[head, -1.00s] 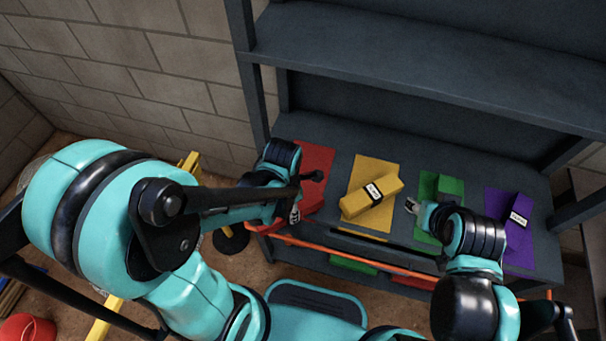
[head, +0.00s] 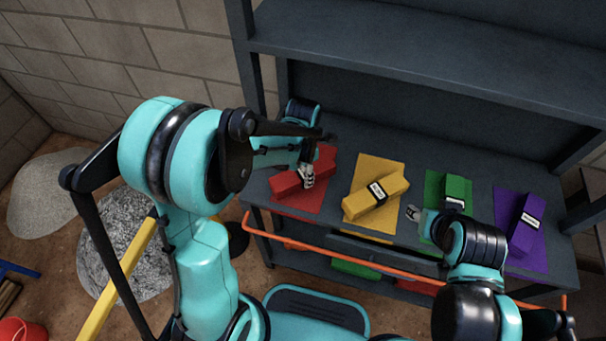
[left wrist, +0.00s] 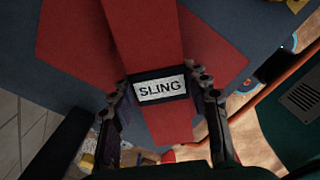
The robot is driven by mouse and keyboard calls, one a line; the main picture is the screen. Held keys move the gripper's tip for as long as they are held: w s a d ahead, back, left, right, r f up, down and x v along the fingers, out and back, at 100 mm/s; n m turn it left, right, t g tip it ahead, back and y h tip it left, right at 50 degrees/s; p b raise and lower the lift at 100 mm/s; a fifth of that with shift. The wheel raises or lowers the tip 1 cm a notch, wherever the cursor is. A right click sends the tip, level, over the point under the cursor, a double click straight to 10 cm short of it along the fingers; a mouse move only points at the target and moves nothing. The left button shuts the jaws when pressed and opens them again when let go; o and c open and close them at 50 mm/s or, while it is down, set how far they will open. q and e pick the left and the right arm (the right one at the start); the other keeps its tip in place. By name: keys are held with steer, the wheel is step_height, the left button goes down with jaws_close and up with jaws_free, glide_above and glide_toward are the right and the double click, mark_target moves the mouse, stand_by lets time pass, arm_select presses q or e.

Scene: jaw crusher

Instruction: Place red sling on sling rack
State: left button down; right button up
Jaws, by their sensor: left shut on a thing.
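The red sling (head: 285,186) is a long red block with a white "SLING" label, seen best in the left wrist view (left wrist: 150,40). It lies diagonally over the red mat (head: 302,206) on the sling rack (head: 350,140). I cannot tell whether it touches the mat. My left gripper (head: 307,181) is shut on the red sling, with one finger on each side of the label in the left wrist view (left wrist: 160,84). My right gripper (head: 413,212) is near the green mat's left edge; its opening is too small to judge.
A yellow sling (head: 390,187), a green sling (head: 456,188) and a purple sling (head: 526,224) lie on mats of their own colours. An orange rail (head: 345,247) runs along the rack's front. An upper shelf (head: 420,65) overhangs the back.

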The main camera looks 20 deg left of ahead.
mark_target(303, 172)
arm_select(q)
steer(key=shift+r, duration=0.15)
steer(key=c, duration=0.8)
jaws_free()
steer(key=shift+f, duration=0.2)
steer(key=shift+o, duration=0.2)
step_height(303, 172, up, 11)
steer(key=p, duration=0.4)
steer(key=s+a+r+m+t, duration=0.2)
steer(key=s+m, duration=0.4)
steer(key=m, duration=0.7)
steer(key=s+a+r+m+t, duration=0.2)
steer(key=s+r+m+t, duration=0.3)
steer(key=m, duration=0.8)
steer(key=shift+s+a+r+m+p, duration=0.15)
steer(key=shift+s+r+m+p, duration=0.15)
steer(key=shift+s+r, duration=0.35)
